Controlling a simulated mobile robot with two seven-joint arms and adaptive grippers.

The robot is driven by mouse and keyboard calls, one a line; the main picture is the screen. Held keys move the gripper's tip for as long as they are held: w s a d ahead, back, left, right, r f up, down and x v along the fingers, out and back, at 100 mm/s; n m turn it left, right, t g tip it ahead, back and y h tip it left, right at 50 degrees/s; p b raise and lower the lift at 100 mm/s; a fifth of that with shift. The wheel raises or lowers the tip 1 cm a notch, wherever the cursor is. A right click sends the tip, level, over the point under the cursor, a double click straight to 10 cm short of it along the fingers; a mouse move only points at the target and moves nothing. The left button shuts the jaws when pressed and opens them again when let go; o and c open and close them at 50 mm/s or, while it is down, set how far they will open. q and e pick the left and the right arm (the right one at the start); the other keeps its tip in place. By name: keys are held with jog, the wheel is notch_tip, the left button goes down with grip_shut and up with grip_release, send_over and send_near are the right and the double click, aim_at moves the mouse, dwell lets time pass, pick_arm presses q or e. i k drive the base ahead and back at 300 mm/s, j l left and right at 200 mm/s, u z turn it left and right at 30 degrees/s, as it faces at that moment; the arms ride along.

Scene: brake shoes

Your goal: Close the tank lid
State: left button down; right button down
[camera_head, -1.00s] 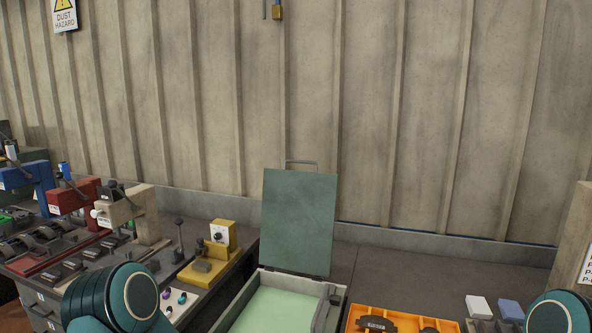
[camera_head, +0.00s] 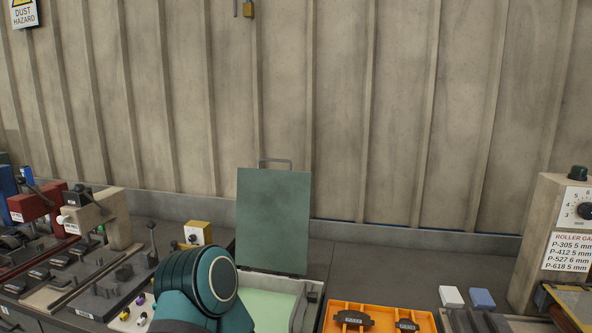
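The tank lid (camera_head: 272,220) is a flat green panel standing upright and open at the back of the tank, with a metal handle (camera_head: 275,162) on its top edge. The tank (camera_head: 304,305) is a grey open box with pale green inside, below the lid. My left arm shows as a teal and dark rounded link in front of the tank's left side and hides part of it. Neither gripper is in view.
An orange tray (camera_head: 376,308) with dark brake shoes stands right of the tank. White and blue blocks (camera_head: 482,299) lie farther right, near a beige roller gauge box (camera_head: 548,230). Coloured machines (camera_head: 105,215) crowd the left. A ribbed wall rises behind.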

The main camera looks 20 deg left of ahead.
aim_at(273, 206)
jog(key=j+z, duration=0.5)
jog(key=z, duration=0.2)
jog(key=j+z, duration=0.2)
jog(key=z, duration=0.15)
jog(key=k+j+z, duration=0.25)
jog(key=j, duration=0.2)
jog(key=k+j+z, duration=0.3)
jog(key=j, duration=0.15)
jog(key=k+j, duration=0.25)
jog(key=j, duration=0.2)
jog(key=k+j+z, duration=0.1)
jog(key=j, duration=0.3)
jog(key=k+j, duration=0.35)
jog(key=k+j+z, duration=0.1)
jog(key=k+j, duration=0.15)
jog(key=j, duration=0.25)
jog(key=i+l, duration=0.25)
jog(key=i, duration=0.1)
